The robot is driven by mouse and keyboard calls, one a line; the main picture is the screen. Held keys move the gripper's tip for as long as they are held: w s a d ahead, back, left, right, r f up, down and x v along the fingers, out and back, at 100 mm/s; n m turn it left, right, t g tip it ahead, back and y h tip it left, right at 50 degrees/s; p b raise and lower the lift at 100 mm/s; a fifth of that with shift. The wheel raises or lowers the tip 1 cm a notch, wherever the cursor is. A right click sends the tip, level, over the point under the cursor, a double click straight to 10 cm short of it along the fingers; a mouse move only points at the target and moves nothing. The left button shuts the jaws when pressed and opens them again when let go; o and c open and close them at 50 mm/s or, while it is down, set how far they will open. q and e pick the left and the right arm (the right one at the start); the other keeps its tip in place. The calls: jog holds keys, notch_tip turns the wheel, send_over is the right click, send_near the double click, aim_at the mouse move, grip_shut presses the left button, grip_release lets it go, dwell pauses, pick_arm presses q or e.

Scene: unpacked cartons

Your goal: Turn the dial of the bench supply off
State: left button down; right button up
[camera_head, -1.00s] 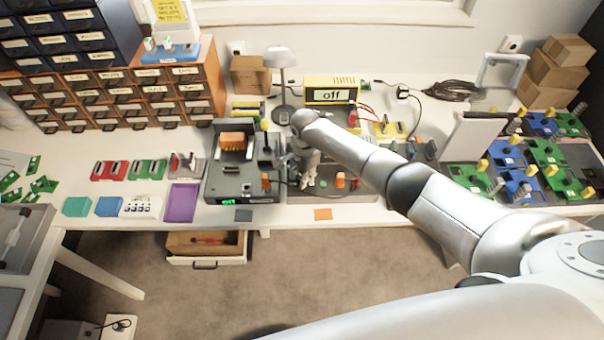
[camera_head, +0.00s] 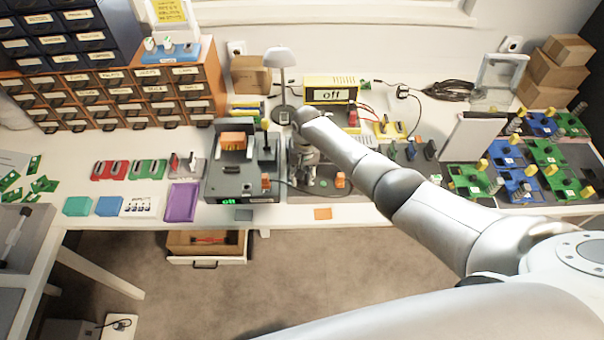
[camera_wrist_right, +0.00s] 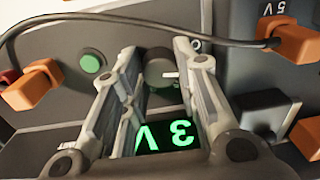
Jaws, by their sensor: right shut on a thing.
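The bench supply is a dark grey unit (camera_head: 352,197) in the middle of the bench, partly hidden by my right arm. In the right wrist view its panel (camera_wrist_right: 60,42) carries a dark round dial (camera_wrist_right: 160,73) and a lit green display (camera_wrist_right: 166,136) reading "3 V", upside down. My right gripper (camera_head: 304,172) is over this unit. In the wrist view its two fingers stand on either side of the dial, shut on it; they partly cover the dial and display. My left gripper is not in view.
Orange plugs (camera_wrist_right: 30,88) with a dark cable arch close by the fingers. A green button (camera_wrist_right: 90,63) sits beside the dial. A lamp (camera_head: 281,60) stands behind the gripper.

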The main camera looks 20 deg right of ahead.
jog(key=n, duration=0.6)
jog(key=shift+w+b, duration=0.1)
jog(key=shift+b, duration=0.25)
jog(key=shift+r+n, duration=0.1)
jog(key=shift+n, duration=0.2)
jog(key=o, duration=1.1)
jog(key=shift+c, duration=0.2)
notch_tip(320, 180, up, 12)
jog(key=shift+d, duration=0.3)
jog(key=shift+w, duration=0.1)
